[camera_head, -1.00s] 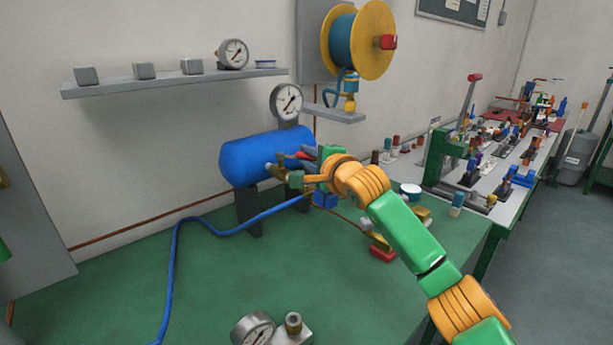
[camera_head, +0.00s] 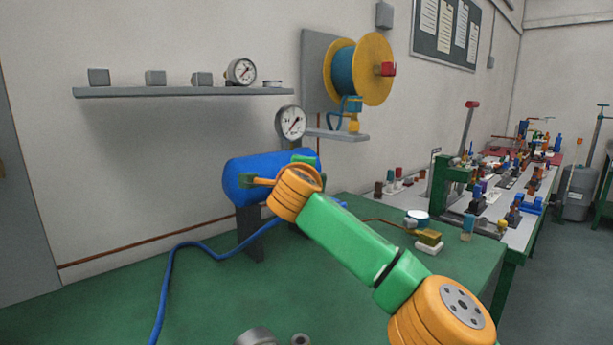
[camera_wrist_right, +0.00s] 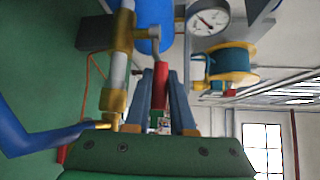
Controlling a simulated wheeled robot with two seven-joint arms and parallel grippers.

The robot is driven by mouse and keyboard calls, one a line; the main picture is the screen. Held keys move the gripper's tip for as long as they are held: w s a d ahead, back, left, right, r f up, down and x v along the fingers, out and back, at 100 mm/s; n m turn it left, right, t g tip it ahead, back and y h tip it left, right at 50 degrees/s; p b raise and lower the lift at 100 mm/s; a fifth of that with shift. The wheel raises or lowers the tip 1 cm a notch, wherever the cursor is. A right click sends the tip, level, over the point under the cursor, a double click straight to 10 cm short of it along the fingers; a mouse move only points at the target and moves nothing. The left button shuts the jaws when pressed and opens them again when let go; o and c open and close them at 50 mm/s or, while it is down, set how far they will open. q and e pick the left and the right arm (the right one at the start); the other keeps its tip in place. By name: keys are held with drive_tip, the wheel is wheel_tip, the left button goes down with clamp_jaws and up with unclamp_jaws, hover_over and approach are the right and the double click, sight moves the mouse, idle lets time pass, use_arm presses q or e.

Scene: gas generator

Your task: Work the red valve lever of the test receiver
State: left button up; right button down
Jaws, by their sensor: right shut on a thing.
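The test receiver is a blue cylinder (camera_head: 240,170) on dark legs at the back of the green bench. In the right wrist view the red valve lever (camera_wrist_right: 161,92) stands between the fingers of my right gripper (camera_wrist_right: 160,74), which is shut on it. A grey stem runs from the lever's far end to a brass fitting (camera_wrist_right: 121,45) on a pale pipe, left of the fingers. In the head view my orange and green right arm crosses in front of the receiver's right part, hiding the lever and most of the gripper. My left gripper is not in view.
A dial gauge (camera_head: 291,122) stands above the receiver. A blue hose (camera_head: 172,275) runs over the bench (camera_head: 110,305). A wall shelf (camera_head: 180,91) and a yellow-rimmed reel (camera_head: 340,75) are behind. Small parts (camera_head: 429,240) lie right of my arm. The bench's front left is clear.

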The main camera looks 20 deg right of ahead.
drive_tip(key=shift+r, duration=0.1)
drive_tip(key=c, duration=0.8)
unclamp_jaws()
drive_tip(key=shift+w, duration=0.1)
drive_tip(key=shift+o, duration=0.2)
drive_tip(key=f+b+v, duration=0.1)
drive_tip(key=b+v, duration=0.3)
drive_tip(key=v, duration=0.3)
drive_tip(key=shift+r+b, duration=0.35)
drive_tip(key=shift+r, duration=0.1)
